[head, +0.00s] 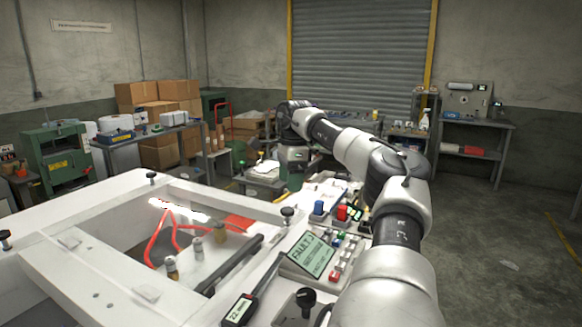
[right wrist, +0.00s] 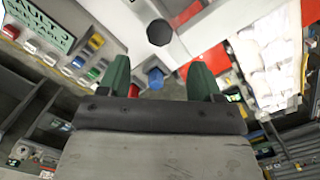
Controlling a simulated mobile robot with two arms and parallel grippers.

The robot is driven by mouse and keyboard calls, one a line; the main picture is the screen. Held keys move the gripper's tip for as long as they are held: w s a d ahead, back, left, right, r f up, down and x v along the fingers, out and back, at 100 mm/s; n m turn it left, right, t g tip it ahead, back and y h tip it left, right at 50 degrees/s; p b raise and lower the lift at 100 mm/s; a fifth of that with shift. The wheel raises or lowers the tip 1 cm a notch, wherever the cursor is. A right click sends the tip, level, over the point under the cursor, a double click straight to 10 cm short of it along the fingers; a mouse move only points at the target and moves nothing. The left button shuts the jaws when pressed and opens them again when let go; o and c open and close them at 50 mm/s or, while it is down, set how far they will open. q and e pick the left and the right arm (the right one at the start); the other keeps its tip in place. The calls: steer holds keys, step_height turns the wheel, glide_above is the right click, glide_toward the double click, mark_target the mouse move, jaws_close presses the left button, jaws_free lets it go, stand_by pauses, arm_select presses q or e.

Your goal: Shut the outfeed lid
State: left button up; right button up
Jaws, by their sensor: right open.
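The white machine (head: 95,215) fills the lower left of the head view. Its top is a white frame around a recessed window or opening, with red tubes and small fittings visible inside. A dark bar handle (head: 233,264) lies along its right side. I cannot tell which part is the outfeed lid, or whether it is open or shut. My right gripper (head: 292,168) is out past the machine's far right corner. In the right wrist view its green fingers (right wrist: 160,82) are spread, with nothing held between them. My left gripper is not in view.
A control panel (head: 308,254) reading FAULT, with several coloured buttons, stands right of the machine. Blue (head: 319,207) and red (head: 342,212) knobs sit beyond it, near my right arm. Cardboard boxes (head: 160,100) stand behind.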

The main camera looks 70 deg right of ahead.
step_height(320, 180, up, 2)
steer(key=shift+d+r, duration=0.1)
stand_by(0.8)
